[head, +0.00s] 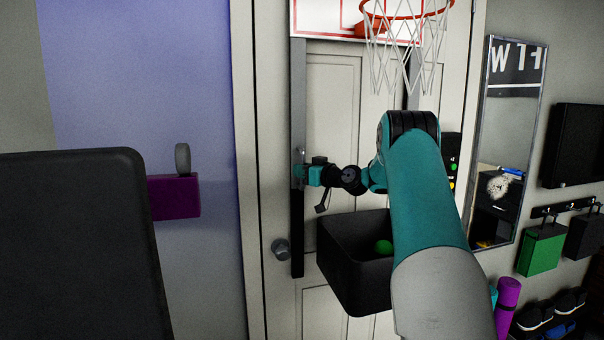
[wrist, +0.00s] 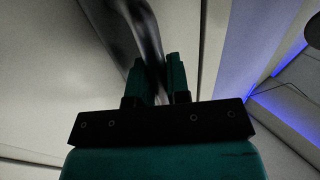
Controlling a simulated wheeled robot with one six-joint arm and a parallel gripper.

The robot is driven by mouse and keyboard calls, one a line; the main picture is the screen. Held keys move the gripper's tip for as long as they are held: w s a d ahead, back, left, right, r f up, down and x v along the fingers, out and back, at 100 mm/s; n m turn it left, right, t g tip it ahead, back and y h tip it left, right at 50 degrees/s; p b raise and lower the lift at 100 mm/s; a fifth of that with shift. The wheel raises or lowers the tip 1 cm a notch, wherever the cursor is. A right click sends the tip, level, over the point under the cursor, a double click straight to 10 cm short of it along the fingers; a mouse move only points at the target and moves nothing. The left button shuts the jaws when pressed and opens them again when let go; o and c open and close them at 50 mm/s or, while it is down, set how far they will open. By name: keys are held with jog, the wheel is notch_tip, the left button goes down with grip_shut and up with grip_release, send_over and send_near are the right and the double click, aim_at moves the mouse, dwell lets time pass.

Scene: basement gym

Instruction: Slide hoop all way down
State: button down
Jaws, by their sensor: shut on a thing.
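The hoop has an orange rim (head: 420,13), a white net and a white backboard (head: 330,20) with red lines. It sits at the top of the head view, high on two dark rails in front of a pale door. My gripper (head: 300,174) is at the left rail (head: 297,235), well below the backboard. It is shut on a grey metal handle (head: 299,155) there. In the wrist view a shiny grey bar (wrist: 146,40) runs between my two teal fingers (wrist: 156,80). Part of the right rail is hidden by my arm.
A black bin (head: 345,275) with a green ball (head: 383,247) is on the door under my arm. A doorknob (head: 281,247) is left of the bin. A purple block (head: 174,198) and a black panel (head: 75,245) are at left. A mirror (head: 507,140) hangs at right.

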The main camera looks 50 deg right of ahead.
notch_tip(320, 180, down, 9)
jog(key=b, duration=0.8)
jog(key=shift+r, duration=0.2)
jog(key=c, duration=1.1)
grip_release()
notch_tip(320, 180, up, 20)
send_over(302, 149)
jog(key=shift+b, duration=0.45)
